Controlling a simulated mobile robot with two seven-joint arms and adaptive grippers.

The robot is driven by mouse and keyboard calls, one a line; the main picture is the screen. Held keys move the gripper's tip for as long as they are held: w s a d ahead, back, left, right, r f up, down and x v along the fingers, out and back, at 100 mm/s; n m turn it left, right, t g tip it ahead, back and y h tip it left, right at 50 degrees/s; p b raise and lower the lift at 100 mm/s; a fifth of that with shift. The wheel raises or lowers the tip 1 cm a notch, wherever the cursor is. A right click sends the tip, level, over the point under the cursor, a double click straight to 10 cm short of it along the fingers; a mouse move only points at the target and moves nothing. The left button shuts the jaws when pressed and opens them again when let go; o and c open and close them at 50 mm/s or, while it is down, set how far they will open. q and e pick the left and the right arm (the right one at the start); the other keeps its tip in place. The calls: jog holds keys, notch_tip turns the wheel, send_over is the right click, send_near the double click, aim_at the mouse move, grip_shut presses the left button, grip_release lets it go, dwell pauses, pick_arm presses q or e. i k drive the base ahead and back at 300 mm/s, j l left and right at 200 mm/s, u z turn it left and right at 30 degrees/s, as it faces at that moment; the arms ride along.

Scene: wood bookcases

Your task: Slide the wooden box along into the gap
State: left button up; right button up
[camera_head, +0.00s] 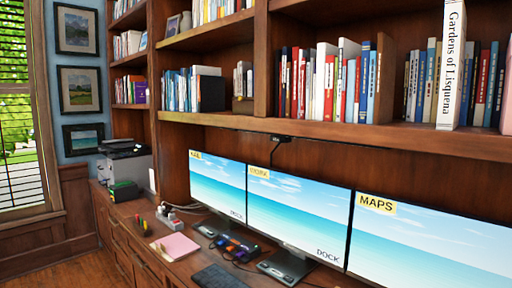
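A brown wooden box (385,78), or a panel of it, stands upright on the long shelf (330,130) among the books. Its left side is close to a blue book (363,82). On its right, a narrow dark gap (399,85) shows before the row of books further right (420,85). How deep the box is cannot be told from this angle. A smaller brown box-like object (242,105) stands at the right end of the shelf section further left. Neither of my grippers is in view.
A tall white book, "Gardens of Lisquena" (452,65), stands at the shelf's front edge and hides some books behind it. An upright divider (262,65) separates the shelf sections. Below are several monitors (295,205), a desk with a pink pad (174,246), and a printer (125,165).

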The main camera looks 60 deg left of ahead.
aim_at(244, 107)
jog(key=i+u, duration=0.15)
jog(key=u, duration=0.3)
jog(key=i+l+u, duration=0.1)
jog(key=u, duration=0.3)
jog(key=i, duration=0.1)
